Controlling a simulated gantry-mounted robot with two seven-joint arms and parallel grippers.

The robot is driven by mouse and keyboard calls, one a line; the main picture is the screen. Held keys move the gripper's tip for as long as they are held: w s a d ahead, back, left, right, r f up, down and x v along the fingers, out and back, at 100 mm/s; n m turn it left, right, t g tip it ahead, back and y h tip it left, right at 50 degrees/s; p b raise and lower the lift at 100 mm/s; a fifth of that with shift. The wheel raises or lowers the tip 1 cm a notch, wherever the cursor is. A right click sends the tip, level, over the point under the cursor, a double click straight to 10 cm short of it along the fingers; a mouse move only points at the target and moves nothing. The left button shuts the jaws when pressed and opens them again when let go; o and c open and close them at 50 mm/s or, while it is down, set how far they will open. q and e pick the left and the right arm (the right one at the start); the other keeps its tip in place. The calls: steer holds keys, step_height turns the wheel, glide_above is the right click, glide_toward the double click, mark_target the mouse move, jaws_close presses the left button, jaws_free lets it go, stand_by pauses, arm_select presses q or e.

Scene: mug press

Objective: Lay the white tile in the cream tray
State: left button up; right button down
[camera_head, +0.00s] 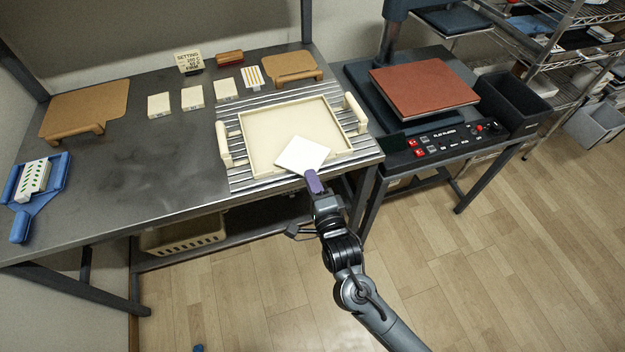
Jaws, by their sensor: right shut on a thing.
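The white tile (302,153) is over the front part of the cream tray (262,122), tilted askew to the tray's sides. I cannot tell whether it touches the tray floor. My right gripper (314,182) is shut on the tile's near corner, at the tray's front rim. The cream tray has a raised handle at its left and right ends and sits on a ridged metal rack. A small blue piece (198,348) at the bottom edge may be part of my left arm; my left gripper is not clearly in view.
A heat press with a red-brown plate (424,88) and a black bin (511,103) stand to the right. Cream blocks (192,98), brown boards (86,107) and a blue tray (38,188) lie on the metal table. The table's middle left is clear.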

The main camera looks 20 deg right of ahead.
steer(key=shift+f, duration=0.25)
steer(key=c, duration=1.3)
jaws_free()
